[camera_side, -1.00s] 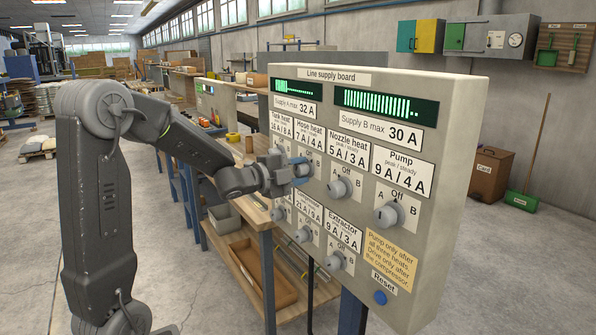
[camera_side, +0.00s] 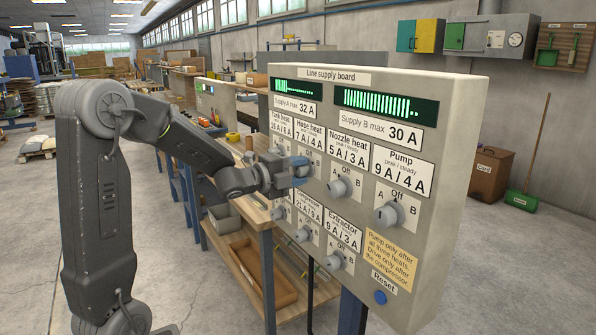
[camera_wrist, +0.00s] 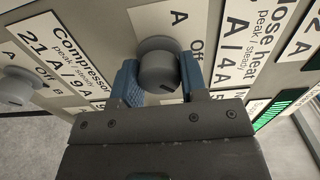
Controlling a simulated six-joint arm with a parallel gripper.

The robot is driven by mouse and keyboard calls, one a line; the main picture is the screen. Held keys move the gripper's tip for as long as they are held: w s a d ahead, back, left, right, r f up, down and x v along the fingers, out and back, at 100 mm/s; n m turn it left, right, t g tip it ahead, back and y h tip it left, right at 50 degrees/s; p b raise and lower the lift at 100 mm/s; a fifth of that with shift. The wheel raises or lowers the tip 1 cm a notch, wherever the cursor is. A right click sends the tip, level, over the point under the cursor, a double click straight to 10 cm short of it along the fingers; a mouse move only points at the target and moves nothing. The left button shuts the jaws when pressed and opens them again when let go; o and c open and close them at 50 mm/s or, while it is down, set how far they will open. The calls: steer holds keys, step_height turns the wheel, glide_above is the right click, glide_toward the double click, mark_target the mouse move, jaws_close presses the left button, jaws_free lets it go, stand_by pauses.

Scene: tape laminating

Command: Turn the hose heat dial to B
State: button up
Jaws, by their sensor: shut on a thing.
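The hose heat dial (camera_wrist: 158,62) is a grey round knob between the blue fingers of my gripper (camera_wrist: 160,80) in the wrist view. My gripper is shut on it, one finger on each side. A small dark mark shows on its near face; which letter it points to I cannot tell. The hose heat label (camera_wrist: 258,45) lies to its right there. In the side view my gripper (camera_side: 300,171) reaches the line supply board (camera_side: 455,150) below the hose heat label (camera_side: 309,132), and its fingers mostly hide the dial.
The nozzle heat dial (camera_side: 339,188), pump dial (camera_side: 388,215) and extractor dial (camera_side: 336,261) are close by on the board. A blue reset button (camera_side: 380,297) is at lower right. Green bar displays (camera_side: 374,106) are above. A workbench (camera_side: 250,235) stands left of the board.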

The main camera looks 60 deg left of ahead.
steer(key=o, duration=0.9)
steer(key=shift+s, duration=0.15)
steer(key=s, duration=1.3)
steer(key=shift+s+r, duration=0.1)
steer(key=shift+s, duration=0.2)
steer(key=s+d+f+n+g, duration=0.1)
steer(key=s+d+n+g, duration=0.2)
steer(key=d+n, duration=0.3)
steer(key=s+d+f+n+g, duration=0.1)
steer(key=s+d+n+g, duration=0.2)
steer(key=d+n+g, duration=0.2)
steer(key=s+d+f+n+g, duration=0.1)
steer(key=s+d+n+g, duration=0.2)
steer(key=d+n, duration=0.4)
steer(key=shift+s+d+f+g, duration=0.2)
steer(key=shift+d+g, duration=0.1)
steer(key=shift+d, duration=0.35)
steer(key=shift+s+d+f+g, duration=0.1)
steer(key=shift+d+f+g, duration=0.15)
steer(key=shift+d, duration=0.35)
